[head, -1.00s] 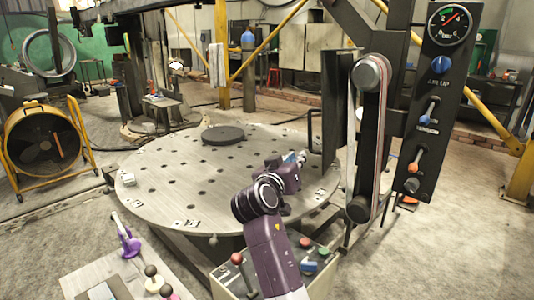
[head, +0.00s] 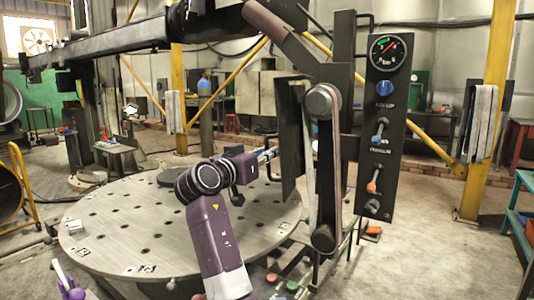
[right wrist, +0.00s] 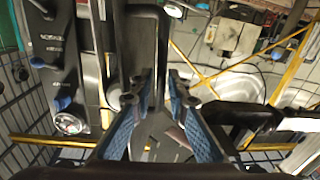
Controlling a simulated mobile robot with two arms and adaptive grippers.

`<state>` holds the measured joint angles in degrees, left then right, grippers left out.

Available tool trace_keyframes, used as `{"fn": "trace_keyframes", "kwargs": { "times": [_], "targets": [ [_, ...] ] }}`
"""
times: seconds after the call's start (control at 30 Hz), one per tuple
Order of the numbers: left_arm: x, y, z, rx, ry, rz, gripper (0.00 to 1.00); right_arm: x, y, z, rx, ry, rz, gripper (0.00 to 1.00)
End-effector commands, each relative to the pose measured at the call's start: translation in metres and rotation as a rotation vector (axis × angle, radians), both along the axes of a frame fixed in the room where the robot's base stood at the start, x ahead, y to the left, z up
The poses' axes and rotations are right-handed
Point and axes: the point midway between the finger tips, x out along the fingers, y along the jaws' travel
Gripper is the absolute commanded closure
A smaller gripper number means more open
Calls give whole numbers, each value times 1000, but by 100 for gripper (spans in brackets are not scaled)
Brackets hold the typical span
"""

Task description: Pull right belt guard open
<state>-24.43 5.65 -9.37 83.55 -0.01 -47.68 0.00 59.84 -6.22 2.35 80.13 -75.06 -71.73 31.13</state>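The right belt guard seems to be the dark upright panel (head: 291,128) left of the belt (head: 309,170) and its two pulleys. It stands swung out to the left of the belt, which is exposed. It also appears as a dark slab (right wrist: 148,50) in the right wrist view. My right gripper (head: 273,153) is at the panel's left side.
A control panel (head: 382,150) with gauge and knobs stands right of the belt. A round perforated table (head: 120,225) lies below my right arm. A boom (head: 130,42) crosses the upper left. A yellow post (head: 490,110) stands at right. Floor at lower right is clear.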

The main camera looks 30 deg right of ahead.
Motion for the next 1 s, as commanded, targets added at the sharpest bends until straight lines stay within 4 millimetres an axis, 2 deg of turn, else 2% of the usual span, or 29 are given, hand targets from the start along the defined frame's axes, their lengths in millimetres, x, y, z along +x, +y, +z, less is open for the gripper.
{"fn": "trace_keyframes", "kwargs": {
  "times": [0.33, 0.5, 1.0],
  "targets": [
    [-2, 0, -2, 1, 3, -1, 54, 3, -6, -1, 1, 1, 1, 85],
    [-2, 0, -2, 1, 2, -1, 54, 3, -6, -1, 1, 1, 1, 100],
    [-2, 0, -1, 0, 2, 0, 54, 3, -5, -1, 1, 1, 2, 100]
  ]
}}
